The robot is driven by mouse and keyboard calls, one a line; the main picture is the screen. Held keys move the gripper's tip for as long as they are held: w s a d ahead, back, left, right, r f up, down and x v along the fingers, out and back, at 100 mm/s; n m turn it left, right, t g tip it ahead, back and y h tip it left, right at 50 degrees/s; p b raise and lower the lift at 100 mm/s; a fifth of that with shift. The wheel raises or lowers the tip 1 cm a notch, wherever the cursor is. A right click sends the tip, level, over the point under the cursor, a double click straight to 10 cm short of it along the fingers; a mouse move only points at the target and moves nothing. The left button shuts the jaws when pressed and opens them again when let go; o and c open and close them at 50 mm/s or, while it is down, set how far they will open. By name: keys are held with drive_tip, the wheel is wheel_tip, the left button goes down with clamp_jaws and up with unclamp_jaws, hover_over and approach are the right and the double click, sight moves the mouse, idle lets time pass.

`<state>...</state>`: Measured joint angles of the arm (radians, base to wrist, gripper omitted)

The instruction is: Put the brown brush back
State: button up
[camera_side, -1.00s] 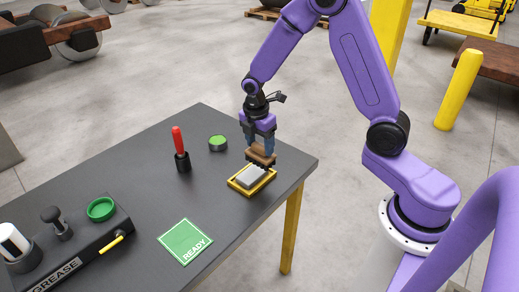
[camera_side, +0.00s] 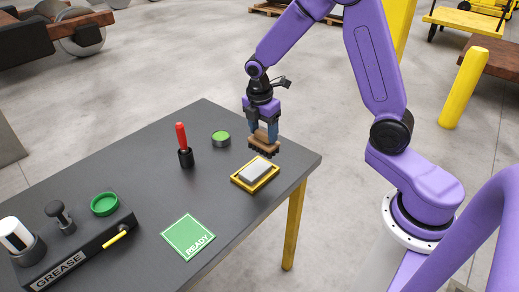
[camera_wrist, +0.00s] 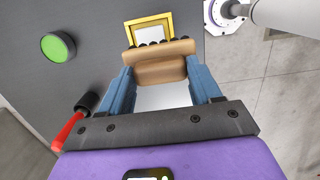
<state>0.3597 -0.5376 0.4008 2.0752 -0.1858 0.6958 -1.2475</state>
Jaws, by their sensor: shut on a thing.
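The brown brush (camera_side: 265,137) has dark bristles pointing down. My gripper (camera_side: 263,127) is shut on its brown body and holds it in the air, above the table near the back edge of a yellow-framed tray. In the wrist view the brush (camera_wrist: 160,62) sits between my blue fingers (camera_wrist: 160,80). The yellow-framed tray (camera_side: 239,180) holds a light grey block (camera_side: 256,173). The tray also shows beyond the brush in the wrist view (camera_wrist: 168,23), partly hidden by it.
A red-handled tool (camera_side: 181,135) stands in a black holder (camera_side: 186,158) left of the brush. A green-topped round tin (camera_side: 221,138) lies behind. A green READY mat (camera_side: 188,236) and a GREASE rack (camera_side: 75,262) are nearer the front. The dark table (camera_side: 130,180) is clear between them.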

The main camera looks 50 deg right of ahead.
drive_tip(key=s+d+r, duration=0.2)
drive_tip(key=s+d, duration=0.8)
drive_tip(key=shift+w+d+f, duration=0.75)
drive_tip(key=shift+w+f, duration=1.35)
drive_tip(key=shift+f, duration=0.05)
drive_tip(key=shift+w+d+f, duration=0.75)
drive_tip(key=shift+w+f, duration=1.3)
drive_tip(key=shift+f, duration=0.05)
drive_tip(key=shift+w+d+f, duration=0.75)
drive_tip(key=shift+w+f, duration=1.35)
drive_tip(key=shift+f, duration=0.05)
drive_tip(key=shift+f, duration=0.2)
drive_tip(key=o, duration=1)
drive_tip(key=shift+r, duration=0.1)
